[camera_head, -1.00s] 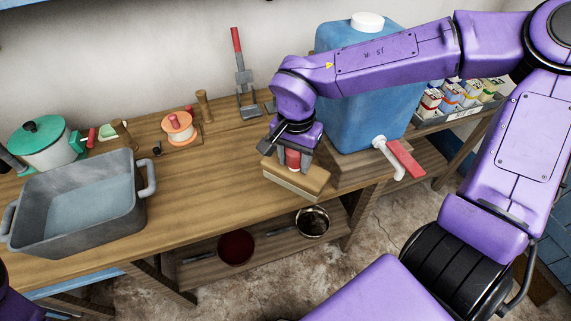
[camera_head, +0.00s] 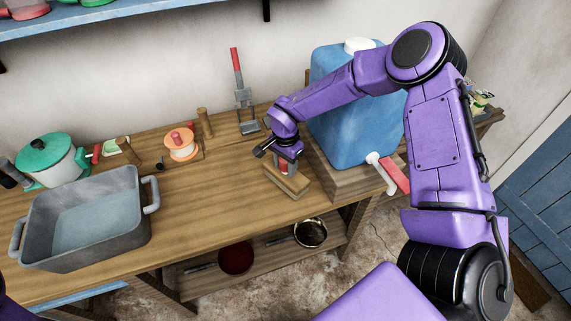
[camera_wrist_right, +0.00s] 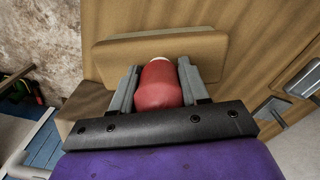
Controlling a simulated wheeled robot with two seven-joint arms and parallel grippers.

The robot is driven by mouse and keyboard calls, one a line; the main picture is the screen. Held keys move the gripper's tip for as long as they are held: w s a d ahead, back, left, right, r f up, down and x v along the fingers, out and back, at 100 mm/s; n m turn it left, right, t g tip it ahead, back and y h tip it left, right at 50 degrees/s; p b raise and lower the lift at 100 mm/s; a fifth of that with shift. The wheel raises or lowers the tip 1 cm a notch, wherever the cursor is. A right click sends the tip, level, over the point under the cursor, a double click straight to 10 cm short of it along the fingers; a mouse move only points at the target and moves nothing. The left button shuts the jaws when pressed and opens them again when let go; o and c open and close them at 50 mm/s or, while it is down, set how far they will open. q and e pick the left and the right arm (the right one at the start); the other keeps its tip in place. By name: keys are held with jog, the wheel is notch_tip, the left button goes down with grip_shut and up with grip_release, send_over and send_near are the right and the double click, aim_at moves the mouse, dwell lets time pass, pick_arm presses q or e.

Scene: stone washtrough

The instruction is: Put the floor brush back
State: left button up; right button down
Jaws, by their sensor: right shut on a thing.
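The floor brush is a pale wooden block (camera_head: 287,183) with a red knob (camera_wrist_right: 160,86). In the head view it is over the right part of the wooden table, left of the blue water tank. My right gripper (camera_head: 283,165) points down and is shut on the red knob. In the wrist view a grey finger stands on each side of the knob, and the block (camera_wrist_right: 158,53) lies beyond it. I cannot tell whether the block touches the table. My left gripper is not in view.
The blue tank (camera_head: 345,115) with a red-handled tap (camera_head: 393,177) stands close on the right. A grey metal stand with a red-handled tool (camera_head: 240,95) is behind. An orange spool (camera_head: 180,143), a green-lidded pot (camera_head: 52,160) and a grey basin (camera_head: 85,215) are left. Front-middle table is clear.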

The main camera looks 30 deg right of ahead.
jog(key=shift+f, duration=0.4)
jog(key=shift+f, duration=0.1)
jog(key=shift+f, duration=0.15)
jog(key=c, duration=0.6)
grip_release()
jog(key=shift+o, duration=0.2)
